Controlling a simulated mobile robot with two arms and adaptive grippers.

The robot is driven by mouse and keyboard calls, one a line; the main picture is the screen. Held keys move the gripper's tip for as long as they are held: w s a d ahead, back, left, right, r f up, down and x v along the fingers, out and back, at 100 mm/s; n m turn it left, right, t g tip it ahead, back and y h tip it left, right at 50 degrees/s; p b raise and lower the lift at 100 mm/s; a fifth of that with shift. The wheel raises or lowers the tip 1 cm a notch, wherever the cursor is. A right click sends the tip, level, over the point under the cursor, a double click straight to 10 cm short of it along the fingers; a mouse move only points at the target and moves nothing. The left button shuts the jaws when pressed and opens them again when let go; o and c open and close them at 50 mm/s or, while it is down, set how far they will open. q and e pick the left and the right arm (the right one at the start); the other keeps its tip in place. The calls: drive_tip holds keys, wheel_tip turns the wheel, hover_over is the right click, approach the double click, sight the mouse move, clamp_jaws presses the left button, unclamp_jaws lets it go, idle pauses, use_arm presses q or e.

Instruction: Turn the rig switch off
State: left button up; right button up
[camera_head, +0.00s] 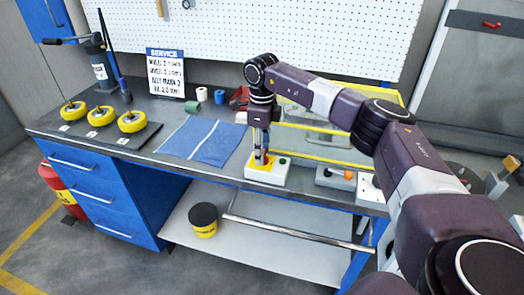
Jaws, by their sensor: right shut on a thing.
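The rig switch (252,176) looks to be the white box with a yellow top plate near the bench's front edge. A bit of red shows on the plate, and a small green spot sits to its right. My right gripper (262,159) points straight down onto the yellow plate and is shut on the switch's knob. The fingers hide most of the knob, so its angle cannot be read. My left gripper is not in view.
A control box with an orange button (348,175) stands right of the switch. Several yellow wheels (100,116) lie on a dark mat at the left. My right arm covers the bench's right side.

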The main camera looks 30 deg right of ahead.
drive_tip(key=shift+r, duration=0.1)
drive_tip(key=o, duration=1.2)
drive_tip(key=shift+c, duration=0.2)
wheel_tip(320, 180, up, 12)
